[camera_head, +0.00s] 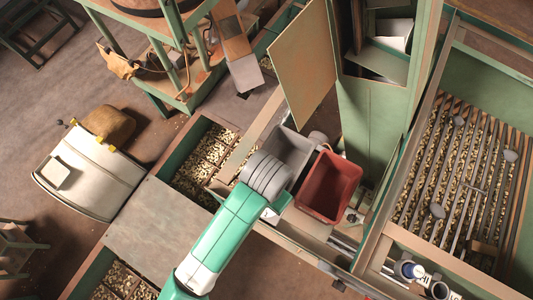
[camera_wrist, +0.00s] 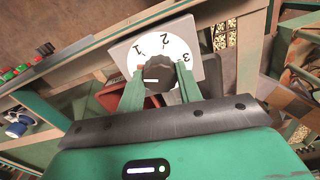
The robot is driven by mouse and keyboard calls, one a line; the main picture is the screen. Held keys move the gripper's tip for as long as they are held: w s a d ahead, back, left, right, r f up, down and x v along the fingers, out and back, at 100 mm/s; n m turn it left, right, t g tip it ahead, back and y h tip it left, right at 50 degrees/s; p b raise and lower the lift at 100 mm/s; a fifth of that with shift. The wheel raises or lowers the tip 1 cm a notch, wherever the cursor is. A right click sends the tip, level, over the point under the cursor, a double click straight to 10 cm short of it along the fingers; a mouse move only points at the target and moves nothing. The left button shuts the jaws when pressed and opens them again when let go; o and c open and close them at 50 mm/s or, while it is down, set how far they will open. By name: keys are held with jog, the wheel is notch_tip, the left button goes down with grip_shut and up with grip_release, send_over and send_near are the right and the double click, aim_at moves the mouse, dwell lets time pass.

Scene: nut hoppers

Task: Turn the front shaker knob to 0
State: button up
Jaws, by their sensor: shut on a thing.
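The shaker knob (camera_wrist: 162,78) is dark and round, with a short white mark on its left part, in the wrist view. It sits in front of a pale dial plate (camera_wrist: 187,28) with a white face showing the numbers 1, 2 and 3. No 0 is visible; the left finger covers part of the dial's lower left. My gripper (camera_wrist: 160,82) has its two green fingers on either side of the knob, shut on it. In the head view my arm's grey wrist end is over the bins, and the gripper and this knob are hidden.
A grey bin (camera_head: 288,150) and a red bin (camera_head: 328,187) are close to my wrist in the head view. Other round knobs, one blue (camera_head: 408,270), are at the lower right. A tall green cabinet (camera_head: 370,125) stands behind the bins.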

jog(key=shift+r+n, duration=0.1)
jog(key=shift+n, duration=2.1)
jog(key=o, duration=1)
notch_tip(320, 180, up, 8)
jog(key=shift+f+p, duration=0.15)
jog(key=shift+p, duration=0.7)
